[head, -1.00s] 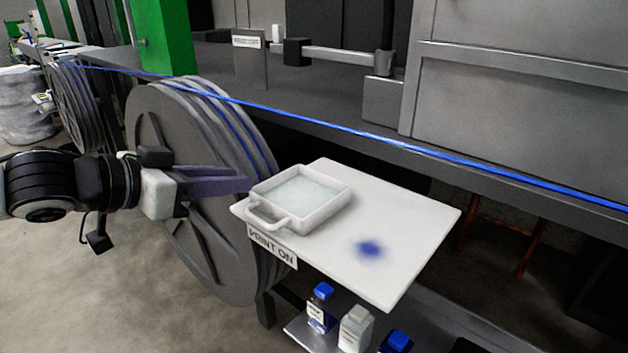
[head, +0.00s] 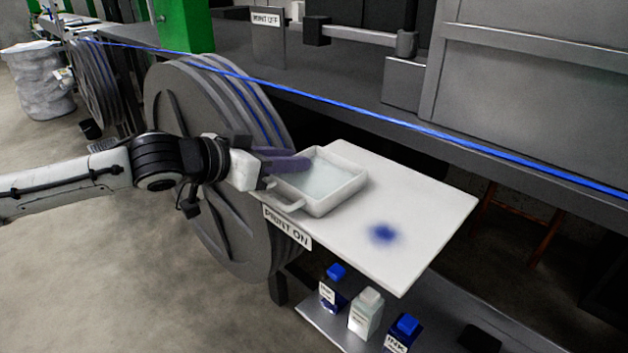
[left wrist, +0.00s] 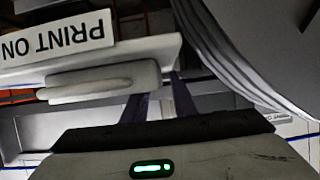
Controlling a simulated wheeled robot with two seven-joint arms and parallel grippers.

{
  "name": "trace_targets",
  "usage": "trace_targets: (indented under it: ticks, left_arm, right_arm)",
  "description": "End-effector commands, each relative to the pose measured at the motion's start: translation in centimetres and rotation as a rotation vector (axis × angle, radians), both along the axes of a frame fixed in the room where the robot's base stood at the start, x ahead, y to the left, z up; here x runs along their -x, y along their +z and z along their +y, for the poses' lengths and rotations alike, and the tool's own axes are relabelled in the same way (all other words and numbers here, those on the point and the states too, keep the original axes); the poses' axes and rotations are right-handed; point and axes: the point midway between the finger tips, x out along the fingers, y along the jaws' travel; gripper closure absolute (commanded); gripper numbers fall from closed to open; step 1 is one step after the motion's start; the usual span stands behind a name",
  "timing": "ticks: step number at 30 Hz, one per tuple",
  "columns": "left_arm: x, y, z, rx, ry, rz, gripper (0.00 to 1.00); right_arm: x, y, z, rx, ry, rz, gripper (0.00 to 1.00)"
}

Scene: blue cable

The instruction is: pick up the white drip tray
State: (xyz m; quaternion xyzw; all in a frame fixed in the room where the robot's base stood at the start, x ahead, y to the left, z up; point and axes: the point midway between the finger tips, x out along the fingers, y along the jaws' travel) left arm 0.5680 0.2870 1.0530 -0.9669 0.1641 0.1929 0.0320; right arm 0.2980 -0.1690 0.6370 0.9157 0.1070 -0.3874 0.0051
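The white drip tray (head: 335,196) is a shallow square pan with a loop handle on its near left side. It rests on the left part of a white board (head: 425,215). My left gripper (head: 287,162) is at the tray's back left side, with a purple finger over the rim. In the left wrist view, the purple fingers (left wrist: 160,100) show a gap between them, beside the tray's handle side (left wrist: 100,82). The tray partly hides one finger, so contact is unclear. My right gripper is not in view.
A large grey reel (head: 185,105) stands close behind my left gripper. A blue cable (head: 400,127) runs across above the board. A "PRINT ON" sign (head: 287,227) hangs at the board's edge. Several bottles (head: 366,312) stand on a lower shelf. The board's right part is clear apart from a blue stain (head: 384,233).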

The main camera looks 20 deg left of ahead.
Motion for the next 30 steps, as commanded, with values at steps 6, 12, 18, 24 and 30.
trace_targets:
  ticks: [6, 12, 18, 24, 30]
  left_arm:
    - [-0.4, -0.1, -0.1, -0.002, 0.000, -0.001, 0.75]
    - [-0.4, -0.2, -0.1, -0.001, 0.001, 0.000, 0.95]
    - [-0.4, -0.1, -0.1, 0.000, 0.000, -0.002, 1.00]
    - [-0.4, 0.1, -0.1, 0.000, 0.000, -0.002, 1.00]
    - [-0.4, 2.7, -0.1, 0.002, 0.001, -0.006, 1.00]
  right_arm:
    - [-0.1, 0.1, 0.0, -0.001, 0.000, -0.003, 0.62]
    - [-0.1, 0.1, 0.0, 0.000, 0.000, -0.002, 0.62]
    - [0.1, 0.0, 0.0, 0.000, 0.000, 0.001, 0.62]
    - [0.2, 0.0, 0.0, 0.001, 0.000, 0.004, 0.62]
    - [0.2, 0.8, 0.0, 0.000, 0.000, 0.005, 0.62]
